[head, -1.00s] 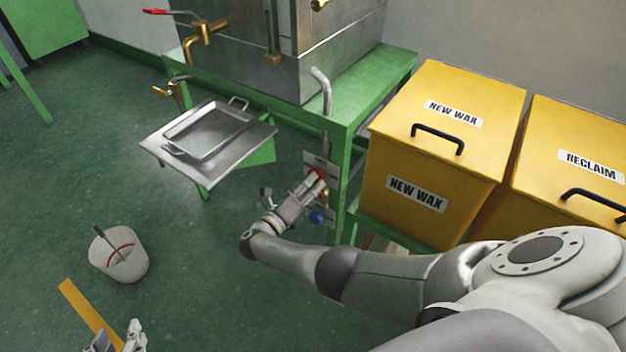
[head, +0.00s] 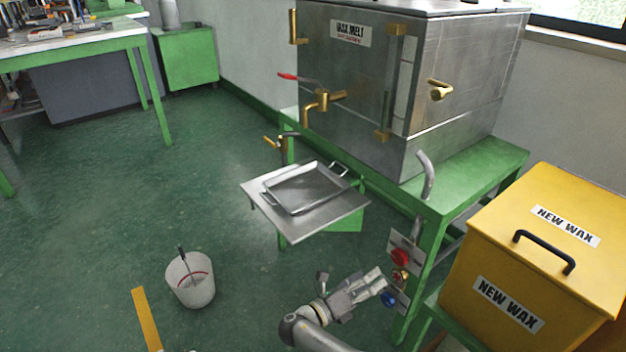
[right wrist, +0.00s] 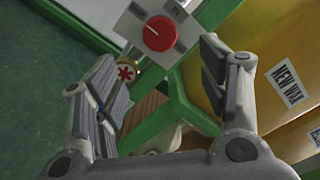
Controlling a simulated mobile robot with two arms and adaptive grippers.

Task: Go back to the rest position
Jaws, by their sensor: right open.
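My right gripper (head: 376,284) is open and empty, low in front of the green stand, near the control panel. In the right wrist view its two fingers stand apart (right wrist: 165,95), with the red knob (right wrist: 157,33) on its grey plate beyond them. In the head view the red knob (head: 400,257), a brass valve (head: 400,275) and a blue knob (head: 389,299) sit on the stand's leg, just beside the fingertips. I cannot tell from the head view whether the fingers touch the blue knob. My left gripper is not in view.
The wax melt tank (head: 350,75) stands on the green stand (head: 480,165). A metal tray (head: 268,203) lies on a shelf in front. The yellow new wax bin (head: 480,255) is at right. A white bucket (head: 205,296) stands on open floor at left.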

